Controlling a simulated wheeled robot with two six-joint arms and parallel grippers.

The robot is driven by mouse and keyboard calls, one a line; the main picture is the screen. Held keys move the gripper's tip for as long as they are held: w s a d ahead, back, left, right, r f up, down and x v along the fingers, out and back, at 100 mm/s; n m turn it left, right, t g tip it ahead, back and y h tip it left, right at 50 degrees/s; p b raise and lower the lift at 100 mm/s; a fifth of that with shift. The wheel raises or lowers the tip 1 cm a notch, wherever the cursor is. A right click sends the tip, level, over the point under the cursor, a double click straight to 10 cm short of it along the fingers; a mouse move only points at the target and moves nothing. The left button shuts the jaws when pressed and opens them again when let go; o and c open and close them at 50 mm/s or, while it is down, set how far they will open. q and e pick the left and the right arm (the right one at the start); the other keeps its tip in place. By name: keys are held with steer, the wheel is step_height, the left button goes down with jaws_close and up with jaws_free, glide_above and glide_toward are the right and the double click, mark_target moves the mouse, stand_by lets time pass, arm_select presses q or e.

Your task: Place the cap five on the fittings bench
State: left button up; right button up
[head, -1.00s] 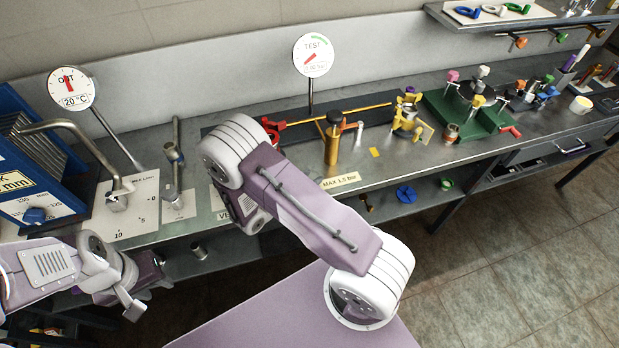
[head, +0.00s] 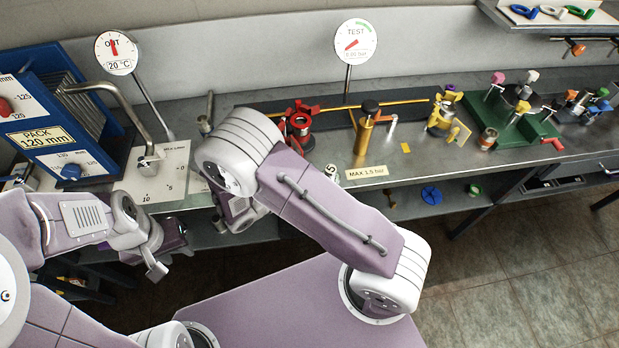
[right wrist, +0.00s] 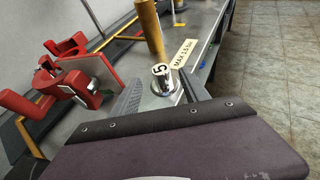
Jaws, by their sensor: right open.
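The cap five (right wrist: 161,74), a small metal cylinder with a black 5 on its pale top, stands upright between the fingertips of my right gripper (right wrist: 163,88) in the right wrist view. The right jaws are open, one on each side of it; I cannot tell whether either touches it. In the head view, a pale top marked 5 (head: 331,171) shows just past my right arm, which hides the right gripper. The grey metal bench (head: 400,168) runs along the wall. My left gripper (head: 160,262) hangs at the lower left, apart from the bench; its jaws are unclear.
A red clamp fixture (head: 300,120) and a brass post (head: 363,136) stand near the cap. The label MAX 1.5 bar (head: 366,172) lies at the bench edge. A yellow clamp (head: 441,115) and a green fixture (head: 515,122) stand farther right. A blue pack rack (head: 50,130) is at left.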

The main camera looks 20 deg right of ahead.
steer(key=s+r+m+g+y, duration=0.1)
steer(key=s+m+y, duration=0.3)
steer(key=m, duration=0.7)
steer(key=s+a+r+m+g+y, duration=0.1)
steer(key=s+m+y, duration=0.3)
steer(key=m+y, duration=0.5)
steer(key=shift+s+a+r+m+g, duration=0.15)
steer(key=shift+s+r+m+g, duration=0.15)
steer(key=shift+m+g, duration=0.65)
